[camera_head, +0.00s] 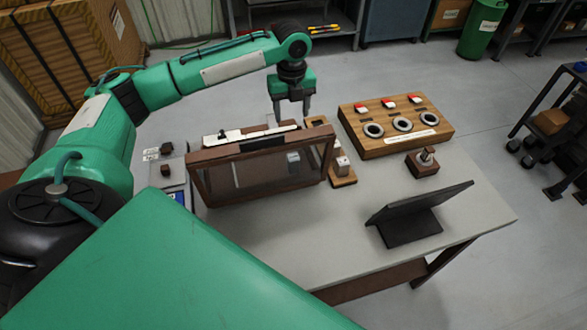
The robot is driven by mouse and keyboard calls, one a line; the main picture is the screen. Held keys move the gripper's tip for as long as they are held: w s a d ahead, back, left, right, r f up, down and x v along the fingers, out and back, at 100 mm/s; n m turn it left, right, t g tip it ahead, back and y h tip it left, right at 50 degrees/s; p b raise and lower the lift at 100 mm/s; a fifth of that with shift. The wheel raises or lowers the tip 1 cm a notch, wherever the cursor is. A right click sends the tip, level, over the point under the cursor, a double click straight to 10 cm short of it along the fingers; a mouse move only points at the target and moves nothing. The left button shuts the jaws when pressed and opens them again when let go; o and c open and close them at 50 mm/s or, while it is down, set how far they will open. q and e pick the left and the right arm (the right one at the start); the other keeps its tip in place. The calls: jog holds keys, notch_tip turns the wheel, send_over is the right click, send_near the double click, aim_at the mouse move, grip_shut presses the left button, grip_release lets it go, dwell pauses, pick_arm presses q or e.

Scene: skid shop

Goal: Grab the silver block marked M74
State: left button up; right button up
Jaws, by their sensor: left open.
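My left gripper (291,112) points down above the back of the table, behind the brown-framed clear panel (260,172). Its two fingers are apart and nothing shows between them. A small silver block (342,166) sits on a wooden stand (344,181) just right of the panel. Another small greyish block (293,158) shows through the panel, below the gripper. No M74 marking is readable on either, so I cannot tell which is the named block. My right gripper is not in view.
A wooden board (395,142) with dark rings and red-white pieces stands at the back right. A small brown block with a knob (424,161) and a dark tilted screen (415,215) are nearer. The grey table (300,245) is clear in front.

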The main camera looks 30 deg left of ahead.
pick_arm(q)
notch_tip(320, 180, down, 15)
jog(key=b, duration=0.4)
jog(key=shift+w+f, duration=0.15)
jog(key=shift+f, duration=0.05)
jog(key=shift+d+f+p, duration=0.1)
jog(key=shift+f+p, duration=0.65)
jog(key=shift+f, duration=1.9)
jog(key=c, duration=1.2)
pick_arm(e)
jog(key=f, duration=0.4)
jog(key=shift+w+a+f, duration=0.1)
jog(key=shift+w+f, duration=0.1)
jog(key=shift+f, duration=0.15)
pick_arm(q)
jog(key=shift+r, duration=0.1)
